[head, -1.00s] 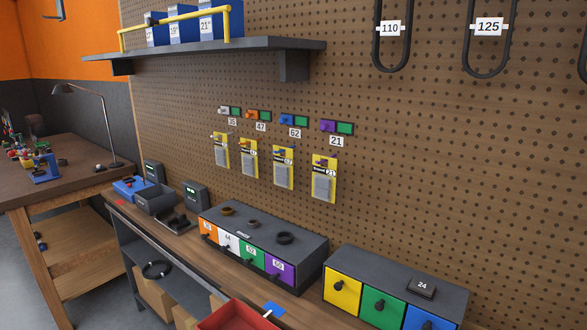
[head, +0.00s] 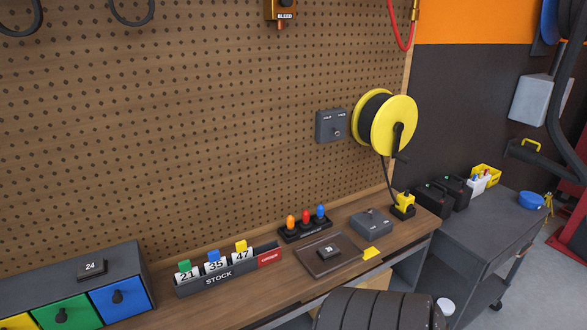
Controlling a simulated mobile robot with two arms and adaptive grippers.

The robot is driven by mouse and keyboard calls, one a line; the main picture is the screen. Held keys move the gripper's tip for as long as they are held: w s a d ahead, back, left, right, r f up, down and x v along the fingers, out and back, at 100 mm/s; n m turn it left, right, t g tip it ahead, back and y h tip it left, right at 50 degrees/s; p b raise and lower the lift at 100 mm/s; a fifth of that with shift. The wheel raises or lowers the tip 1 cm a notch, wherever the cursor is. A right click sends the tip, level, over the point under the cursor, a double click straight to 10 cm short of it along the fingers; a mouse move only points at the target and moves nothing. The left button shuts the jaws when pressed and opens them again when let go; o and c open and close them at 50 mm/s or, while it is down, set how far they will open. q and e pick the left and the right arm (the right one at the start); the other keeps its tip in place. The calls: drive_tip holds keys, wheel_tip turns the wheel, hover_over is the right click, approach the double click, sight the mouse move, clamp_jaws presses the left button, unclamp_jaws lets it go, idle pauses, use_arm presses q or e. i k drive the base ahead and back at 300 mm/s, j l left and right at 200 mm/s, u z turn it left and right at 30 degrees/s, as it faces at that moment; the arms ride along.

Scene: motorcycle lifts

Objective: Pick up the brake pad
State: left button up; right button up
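I cannot make out a brake pad in the current head view. Neither of my grippers is in view. The small packs on yellow cards that hung on the pegboard earlier are out of the picture.
The wooden bench (head: 218,308) holds drawers (head: 118,297), a STOCK card rack (head: 222,282), colored bulbs (head: 305,222), a dark tray (head: 323,254) and a grey box (head: 371,222). A yellow reel (head: 400,125) hangs on the pegboard (head: 200,120). Dark ribbed rounded things (head: 375,312) stand in front; a grey cart (head: 480,225) is right.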

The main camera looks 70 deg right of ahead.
sight(328, 252)
drive_tip(key=z, duration=2.35)
